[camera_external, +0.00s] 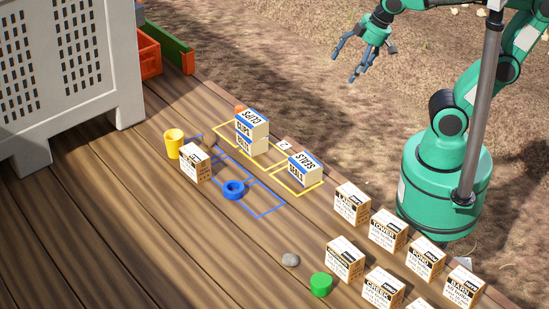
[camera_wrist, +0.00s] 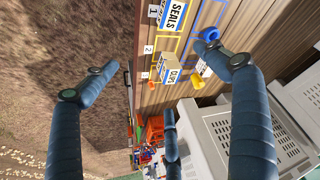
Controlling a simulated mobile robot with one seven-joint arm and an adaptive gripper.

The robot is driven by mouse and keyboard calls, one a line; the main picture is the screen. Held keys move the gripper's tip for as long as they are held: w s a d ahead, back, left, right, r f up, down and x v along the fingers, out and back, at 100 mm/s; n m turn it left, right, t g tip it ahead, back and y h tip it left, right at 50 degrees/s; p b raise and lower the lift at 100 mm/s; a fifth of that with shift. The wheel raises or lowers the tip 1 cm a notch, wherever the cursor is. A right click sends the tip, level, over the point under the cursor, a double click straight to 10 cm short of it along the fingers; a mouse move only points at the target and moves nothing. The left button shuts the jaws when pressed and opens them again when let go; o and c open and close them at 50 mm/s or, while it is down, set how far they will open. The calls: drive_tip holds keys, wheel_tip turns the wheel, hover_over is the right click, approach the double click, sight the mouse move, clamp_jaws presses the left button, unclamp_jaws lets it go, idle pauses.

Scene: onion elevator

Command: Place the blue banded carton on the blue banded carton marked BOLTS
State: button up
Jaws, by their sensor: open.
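Two blue-banded cartons stand stacked on the deck. The upper carton (camera_external: 252,124) reads CLIPS; the lower carton (camera_external: 252,146) has a label too small to read surely. The CLIPS carton also shows in the wrist view (camera_wrist: 169,73). Another blue-banded carton, SEALS (camera_external: 305,168), stands alone to the right of the stack; it also shows in the wrist view (camera_wrist: 173,15). I cannot clearly read BOLTS on any carton. My gripper (camera_external: 358,62) is open and empty, above the dirt beyond the deck edge, apart from all cartons. Its fingers spread wide in the wrist view (camera_wrist: 166,78).
Yellow and blue outlines mark the deck. A yellow cup (camera_external: 174,143), a dark-banded carton (camera_external: 195,162) and a blue ring (camera_external: 233,189) lie near the stack. Several other dark-banded cartons, a stone (camera_external: 290,260) and a green cylinder (camera_external: 321,284) stand nearer. A grey crate (camera_external: 60,60) stands left.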

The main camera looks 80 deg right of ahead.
drive_tip(key=shift+m+t, duration=0.3)
drive_tip(key=shift+m, duration=0.3)
drive_tip(key=s, duration=0.2)
drive_tip(key=s+f, duration=0.1)
drive_tip(key=s, duration=0.1)
drive_tip(key=shift+s+a, duration=0.2)
drive_tip(key=shift+s, duration=0.05)
wheel_tip(320, 180, down, 9)
drive_tip(key=b, duration=0.8)
drive_tip(key=shift+r+b, duration=0.2)
drive_tip(key=shift+b, duration=0.15)
